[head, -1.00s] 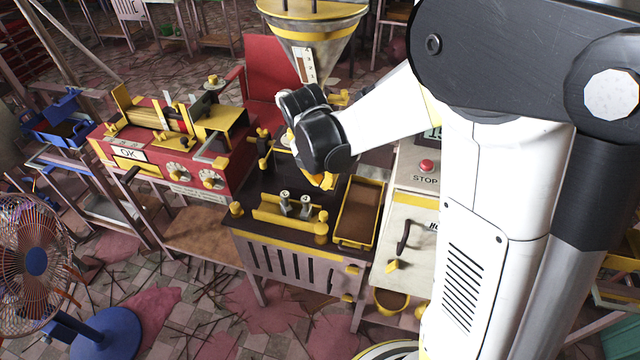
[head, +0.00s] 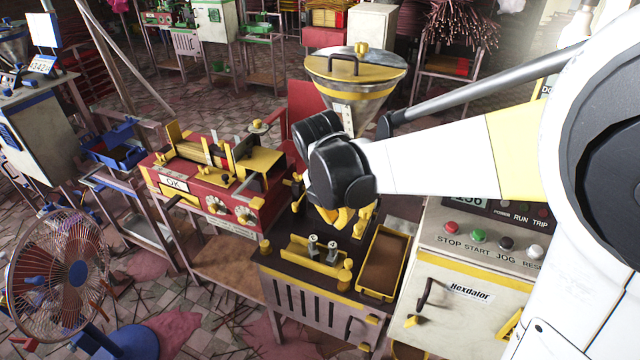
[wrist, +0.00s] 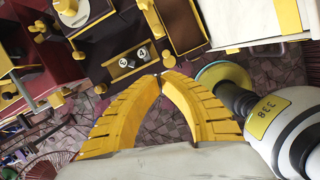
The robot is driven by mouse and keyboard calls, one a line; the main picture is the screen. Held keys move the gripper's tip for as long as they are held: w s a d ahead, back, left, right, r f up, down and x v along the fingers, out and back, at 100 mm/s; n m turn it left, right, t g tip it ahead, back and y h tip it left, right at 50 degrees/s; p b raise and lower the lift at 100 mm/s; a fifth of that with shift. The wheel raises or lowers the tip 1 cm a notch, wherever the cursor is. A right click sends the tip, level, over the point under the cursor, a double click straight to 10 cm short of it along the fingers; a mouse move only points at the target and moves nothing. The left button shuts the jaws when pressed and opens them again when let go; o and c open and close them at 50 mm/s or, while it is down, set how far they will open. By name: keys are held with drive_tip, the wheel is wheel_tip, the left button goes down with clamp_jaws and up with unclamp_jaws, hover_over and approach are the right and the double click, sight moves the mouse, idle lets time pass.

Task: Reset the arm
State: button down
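My arm reaches in from the right in the head view, with its black wrist above the dark bench (head: 281,252). My gripper (head: 336,222) points down there, partly hidden by the wrist. In the wrist view, the two ridged yellow fingers of my gripper (wrist: 162,77) curve in and their tips meet or nearly meet, with nothing seen between them. A yellow holder (head: 313,261) with two small numbered grey pieces stands at the front of the bench. It also shows beyond the fingertips in the wrist view (wrist: 128,62), apart from them.
A red machine (head: 216,185) stands left of the bench. A steel hopper (head: 356,85) rises behind it. A yellow-rimmed tray (head: 383,265) lies at the bench's right, beside a control cabinet (head: 465,290) with push buttons. A fan (head: 75,270) stands at front left.

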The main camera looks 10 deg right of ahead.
drive_tip(key=s+d+r+m+t+y, duration=0.1)
drive_tip(key=s+r+m+t, duration=0.1)
drive_tip(key=s+m, duration=0.5)
drive_tip(key=s+d+r+m+t+y, duration=0.1)
drive_tip(key=s+r+m, duration=0.4)
drive_tip(key=m, duration=1.3)
drive_tip(key=shift+s+d+r+m+t, duration=0.2)
drive_tip(key=shift+s+d+m+t, duration=0.3)
drive_tip(key=shift+s+t, duration=0.75)
